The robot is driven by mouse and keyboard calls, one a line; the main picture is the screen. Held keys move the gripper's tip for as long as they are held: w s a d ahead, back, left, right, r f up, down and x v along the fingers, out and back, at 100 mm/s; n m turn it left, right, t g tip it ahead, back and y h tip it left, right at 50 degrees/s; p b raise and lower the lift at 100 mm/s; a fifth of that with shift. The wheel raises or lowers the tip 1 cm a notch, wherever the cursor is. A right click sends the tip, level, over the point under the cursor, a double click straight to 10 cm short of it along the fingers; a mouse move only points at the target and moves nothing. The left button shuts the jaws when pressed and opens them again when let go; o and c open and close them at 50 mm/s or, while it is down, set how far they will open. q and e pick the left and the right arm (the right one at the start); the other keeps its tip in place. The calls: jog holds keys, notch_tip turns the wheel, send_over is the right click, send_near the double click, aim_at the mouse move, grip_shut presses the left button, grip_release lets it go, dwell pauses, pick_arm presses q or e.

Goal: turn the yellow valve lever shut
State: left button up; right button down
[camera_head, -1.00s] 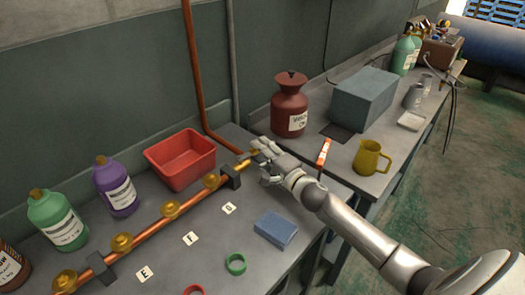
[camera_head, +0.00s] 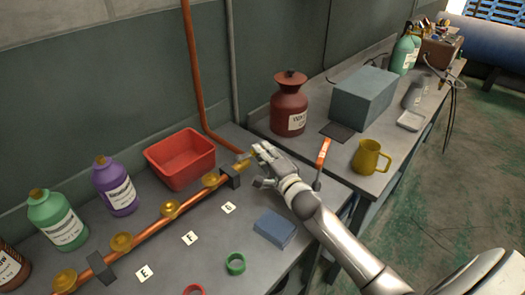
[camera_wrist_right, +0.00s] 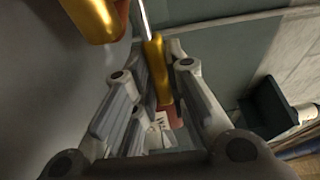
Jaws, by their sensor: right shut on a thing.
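The yellow valve lever (camera_wrist_right: 157,70) lies between the fingers of my right gripper in the wrist view, and the gripper is shut on it. In the head view my right gripper (camera_head: 257,166) is at the far right end of the copper pipe (camera_head: 150,228). The brass-yellow valve end (camera_head: 242,162) shows just left of its fingers, which partly hide the lever. A larger yellow-orange part (camera_wrist_right: 95,18) shows at the top left of the wrist view. My left gripper is not in view.
A red bin (camera_head: 181,160) stands behind the pipe. A black pipe bracket (camera_head: 230,176) is close to the gripper. A blue block (camera_head: 274,228) and a green ring (camera_head: 236,264) lie in front. A dark red canister (camera_head: 290,105) and a yellow jug (camera_head: 369,158) stand to the right.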

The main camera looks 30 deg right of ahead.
jog(key=shift+s+a+r+m+h+b, duration=0.15)
jog(key=shift+s+m+h, duration=0.2)
jog(key=shift+h, duration=0.3)
jog(key=shift+s+f+m+h+b, duration=0.1)
jog(key=shift+m+h+b, duration=0.05)
jog(key=shift+m+h, duration=0.4)
jog(key=c, duration=1.4)
grip_release()
jog(key=shift+c, duration=0.2)
jog(key=shift+s, duration=0.1)
jog(key=shift+s, duration=0.25)
jog(key=s, duration=0.3)
jog(key=s+a, duration=0.1)
jog(key=s, duration=0.7)
jog(key=shift+s+a, duration=0.15)
jog(key=shift+a, duration=0.15)
